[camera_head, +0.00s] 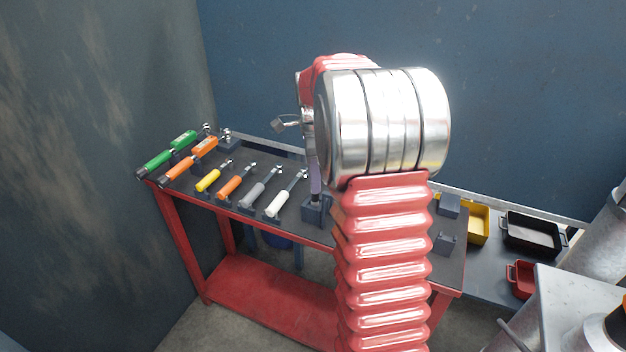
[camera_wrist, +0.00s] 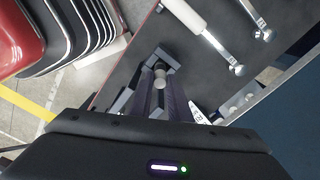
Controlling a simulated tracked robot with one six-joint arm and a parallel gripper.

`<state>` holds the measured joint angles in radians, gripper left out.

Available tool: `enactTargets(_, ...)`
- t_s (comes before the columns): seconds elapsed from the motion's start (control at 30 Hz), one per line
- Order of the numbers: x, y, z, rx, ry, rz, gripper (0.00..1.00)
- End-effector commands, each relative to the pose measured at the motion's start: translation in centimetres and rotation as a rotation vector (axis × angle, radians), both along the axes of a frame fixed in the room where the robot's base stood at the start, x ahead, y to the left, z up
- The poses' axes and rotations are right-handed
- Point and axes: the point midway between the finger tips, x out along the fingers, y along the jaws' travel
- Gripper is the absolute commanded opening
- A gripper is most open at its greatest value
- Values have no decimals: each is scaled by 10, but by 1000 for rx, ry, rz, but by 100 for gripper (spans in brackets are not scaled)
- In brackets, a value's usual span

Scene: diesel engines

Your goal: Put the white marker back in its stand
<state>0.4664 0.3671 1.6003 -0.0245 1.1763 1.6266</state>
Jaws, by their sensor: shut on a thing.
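My gripper (camera_head: 315,184) points down at the dark stand block (camera_head: 317,213) near the front edge of the tabletop, partly hidden behind my arm in the head view. In the wrist view, my gripper (camera_wrist: 160,92) is shut on the white marker (camera_wrist: 160,79). Only the marker's pale round end and a little of its body show between the fingers. The dark stand (camera_wrist: 152,65) lies around the marker's end in this view. I cannot tell how deep the marker sits in it, or whether it touches.
A red-legged table (camera_head: 328,235) carries a row of tools left of the stand, including a white-handled one (camera_head: 278,203) close by. Yellow (camera_head: 475,222), black (camera_head: 531,235) and red (camera_head: 521,279) bins lie to the right. A wall stands behind.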

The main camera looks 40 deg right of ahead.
Motion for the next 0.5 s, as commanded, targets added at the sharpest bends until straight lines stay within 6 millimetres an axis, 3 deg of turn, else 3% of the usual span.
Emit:
enactTargets(0.23,0,0,0,0,0,0,0)
enactTargets(0.27,0,0,0,0,0,0,17)
enactTargets(0.5,0,0,0,0,0,0,34)
